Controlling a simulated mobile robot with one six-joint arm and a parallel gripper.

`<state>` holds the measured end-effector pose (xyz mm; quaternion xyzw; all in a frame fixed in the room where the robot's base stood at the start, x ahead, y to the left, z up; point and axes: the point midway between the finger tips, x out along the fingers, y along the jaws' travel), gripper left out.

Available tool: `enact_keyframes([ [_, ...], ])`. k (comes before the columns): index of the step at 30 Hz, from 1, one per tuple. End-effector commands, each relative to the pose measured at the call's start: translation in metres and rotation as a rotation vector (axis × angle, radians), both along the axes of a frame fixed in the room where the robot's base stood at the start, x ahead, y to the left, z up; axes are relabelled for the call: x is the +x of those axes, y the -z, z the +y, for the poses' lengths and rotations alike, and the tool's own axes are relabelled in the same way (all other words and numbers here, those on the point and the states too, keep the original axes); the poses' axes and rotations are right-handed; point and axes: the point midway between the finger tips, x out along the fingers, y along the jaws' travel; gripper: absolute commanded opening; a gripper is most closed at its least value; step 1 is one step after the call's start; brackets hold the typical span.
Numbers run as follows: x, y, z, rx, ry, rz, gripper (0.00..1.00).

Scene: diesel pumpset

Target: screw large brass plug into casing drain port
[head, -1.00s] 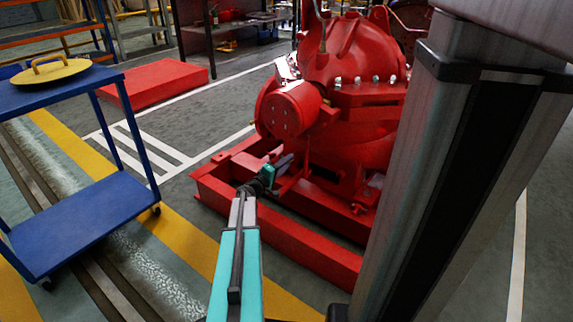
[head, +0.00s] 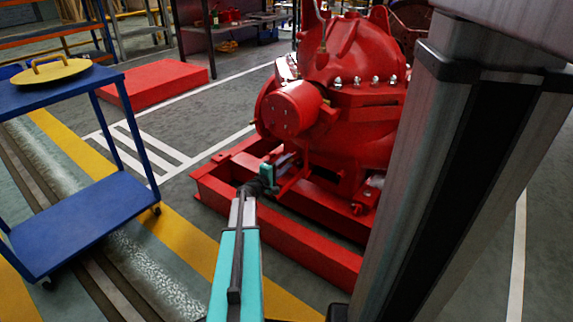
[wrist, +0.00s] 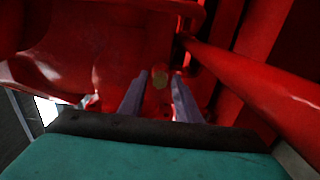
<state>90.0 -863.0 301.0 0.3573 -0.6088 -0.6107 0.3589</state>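The red pump casing (head: 350,130) stands on its red base frame (head: 300,245). My gripper (head: 289,158) reaches in low beside the casing, under the round red end cover. In the wrist view my gripper (wrist: 160,82) has its two grey fingers apart, pointing at red casing surfaces. The port itself is not visible.
A blue trolley (head: 80,220) with a yellow lid (head: 52,72) on top stands at the left. A red block (head: 158,83) lies on the floor behind. In the wrist view a red pipe (wrist: 250,75) runs close along the right of the fingers.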

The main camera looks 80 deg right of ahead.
Motion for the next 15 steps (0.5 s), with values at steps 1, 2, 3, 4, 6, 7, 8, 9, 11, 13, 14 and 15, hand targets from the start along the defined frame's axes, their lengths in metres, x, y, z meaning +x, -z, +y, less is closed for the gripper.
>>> enact_keyframes([
  [1, 0.0, 0.0001, 0.0, 0.0, 0.0, 0.0, 0.3],
  [2, -0.0001, 0.0001, 0.0, 0.0, 0.0, 0.0, 0.3],
  [3, -0.0001, 0.0001, 0.0, 0.0, 0.0, 0.0, 0.3],
  [4, -0.0001, 0.0001, 0.0, 0.0, 0.0, 0.0, 0.3],
  [6, 0.0, 0.0001, 0.0, 0.0, 0.0, -0.001, 0.19],
  [7, 0.0, 0.0001, 0.0, 0.0, 0.0, -0.001, 0.14],
  [8, 0.0, 0.0001, 0.0, 0.0, 0.0, -0.001, 0.09],
  [9, 0.0, 0.0001, 0.0, 0.0, 0.0, -0.001, 0.02],
  [11, 0.0, 0.0002, 0.0, 0.0, 0.0, -0.001, 0.0],
  [13, -0.0001, 0.0002, 0.0, 0.0, 0.0, -0.001, 0.0],
  [14, -0.0001, 0.0002, 0.0, 0.0, 0.0, -0.001, 0.0],
  [15, -0.0001, 0.0002, -0.0002, 0.0, 0.0, -0.001, 0.0],
])
